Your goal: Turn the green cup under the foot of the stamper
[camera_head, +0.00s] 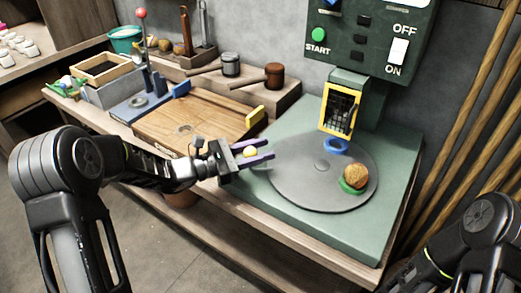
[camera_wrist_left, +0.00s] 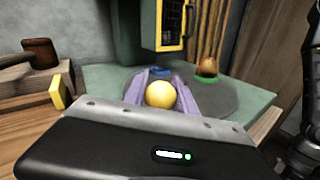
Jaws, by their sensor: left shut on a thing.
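The green cup (camera_head: 351,187) sits on the grey turntable (camera_head: 300,185) near its right front, with a rough brown ball (camera_head: 355,174) in it. It also shows in the left wrist view (camera_wrist_left: 207,79) at right. The stamper is the dark green machine with a yellow-framed cage (camera_head: 340,108) above the turntable's back; its foot cannot be made out. A blue cup (camera_head: 336,147) is below the cage. My left gripper (camera_head: 272,148), with purple fingers, is shut on a yellow ball (camera_wrist_left: 160,94) at the turntable's left edge, apart from the green cup. My right gripper is out of view.
A wooden tray (camera_head: 185,122) with blue and yellow blocks on its edges stands left of the machine. Two mallets (camera_head: 272,77) lie behind it. The control box (camera_head: 365,40) hangs above. Green base around the turntable's front is clear.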

